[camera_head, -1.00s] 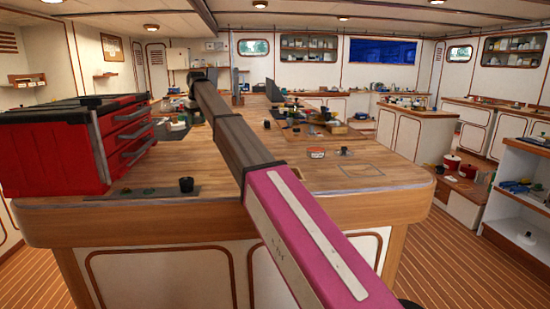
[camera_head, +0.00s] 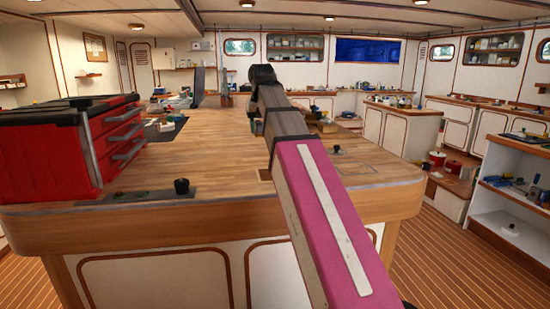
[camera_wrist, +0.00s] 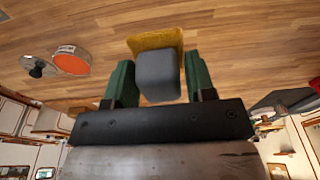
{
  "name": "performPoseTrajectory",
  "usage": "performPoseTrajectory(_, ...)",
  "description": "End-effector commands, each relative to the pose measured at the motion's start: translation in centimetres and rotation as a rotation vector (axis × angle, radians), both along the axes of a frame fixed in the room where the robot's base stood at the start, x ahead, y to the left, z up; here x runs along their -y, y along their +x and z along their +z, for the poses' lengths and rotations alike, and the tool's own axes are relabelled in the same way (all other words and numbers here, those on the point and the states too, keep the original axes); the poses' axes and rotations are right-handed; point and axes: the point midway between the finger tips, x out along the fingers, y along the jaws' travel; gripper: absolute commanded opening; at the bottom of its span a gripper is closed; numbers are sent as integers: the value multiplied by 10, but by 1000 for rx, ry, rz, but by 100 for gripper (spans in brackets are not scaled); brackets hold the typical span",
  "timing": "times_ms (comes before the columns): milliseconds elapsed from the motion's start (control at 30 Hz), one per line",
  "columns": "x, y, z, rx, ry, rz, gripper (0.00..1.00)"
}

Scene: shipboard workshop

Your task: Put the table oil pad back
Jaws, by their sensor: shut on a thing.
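The oil pad, a grey block (camera_wrist: 159,78) with a yellow fibrous face (camera_wrist: 156,42), is between the green fingers of my gripper (camera_wrist: 157,65) in the wrist view. My gripper is shut on it. The pad is over the wooden worktop (camera_wrist: 225,35); whether it touches the wood I cannot tell. In the head view, my arm reaches out over the wooden table (camera_head: 215,155) and hides the gripper and pad.
A round tin with an orange top (camera_wrist: 71,62) and a black-knobbed item (camera_wrist: 37,68) stand beside the gripper. A red toolbox (camera_head: 45,160) stands at the table's left. The middle left worktop is clear.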

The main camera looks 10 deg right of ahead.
Motion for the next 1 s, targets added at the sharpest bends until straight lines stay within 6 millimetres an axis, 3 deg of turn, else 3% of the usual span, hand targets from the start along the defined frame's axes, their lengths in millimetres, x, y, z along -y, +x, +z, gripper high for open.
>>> performPoseTrajectory(67, 6, -9, -2, 1, 0, -16, 28)
performPoseTrajectory(167, 12, -5, -5, 0, 0, -24, 28)
performPoseTrajectory(700, 60, 81, -63, -1, -1, -23, 28)
performPoseTrajectory(1000, 66, 90, -78, 0, -1, -22, 28)
